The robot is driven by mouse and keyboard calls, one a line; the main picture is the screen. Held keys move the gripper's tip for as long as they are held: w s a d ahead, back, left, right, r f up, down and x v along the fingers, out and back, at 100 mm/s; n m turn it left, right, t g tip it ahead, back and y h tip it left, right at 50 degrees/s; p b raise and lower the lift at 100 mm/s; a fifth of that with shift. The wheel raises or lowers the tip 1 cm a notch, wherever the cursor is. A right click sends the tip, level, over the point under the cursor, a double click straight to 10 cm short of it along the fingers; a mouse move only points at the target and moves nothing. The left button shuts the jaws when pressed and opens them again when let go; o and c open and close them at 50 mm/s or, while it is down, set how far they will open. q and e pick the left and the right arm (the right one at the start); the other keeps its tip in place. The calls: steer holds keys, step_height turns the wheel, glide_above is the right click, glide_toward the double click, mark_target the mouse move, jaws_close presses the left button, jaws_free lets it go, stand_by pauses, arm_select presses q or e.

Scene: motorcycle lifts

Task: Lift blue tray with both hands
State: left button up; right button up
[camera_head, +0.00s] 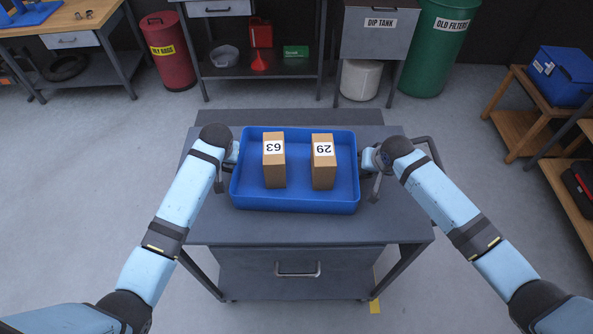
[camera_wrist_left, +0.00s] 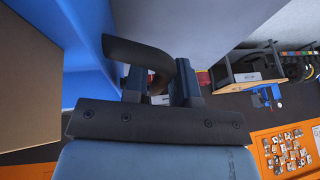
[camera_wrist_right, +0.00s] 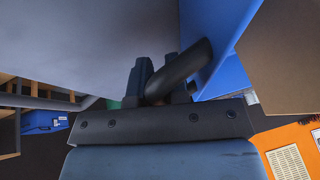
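The blue tray (camera_head: 300,201) lies flat on the grey cart and holds two brown boxes, one labelled 63 (camera_head: 274,172) and one labelled 29 (camera_head: 323,174). My left gripper (camera_head: 232,153) is at the tray's left side, close against its rim. My right gripper (camera_head: 368,160) is at the tray's right side, also close to the rim. The tray wall shows beside the fingers in the left wrist view (camera_wrist_left: 85,60) and the right wrist view (camera_wrist_right: 222,45).
The grey cart (camera_head: 300,228) has a drawer and a bent side handle (camera_head: 432,150) near my right wrist. Behind stand a red drum (camera_head: 168,60), a dip tank (camera_head: 378,35) and a green bin (camera_head: 438,50). Wooden shelving (camera_head: 520,125) is at right.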

arm_select(q)
jaws_close()
arm_select(e)
jaws_close()
arm_select(q)
steer(key=shift+r, duration=0.2)
arm_select(e)
steer(key=shift+r, duration=0.2)
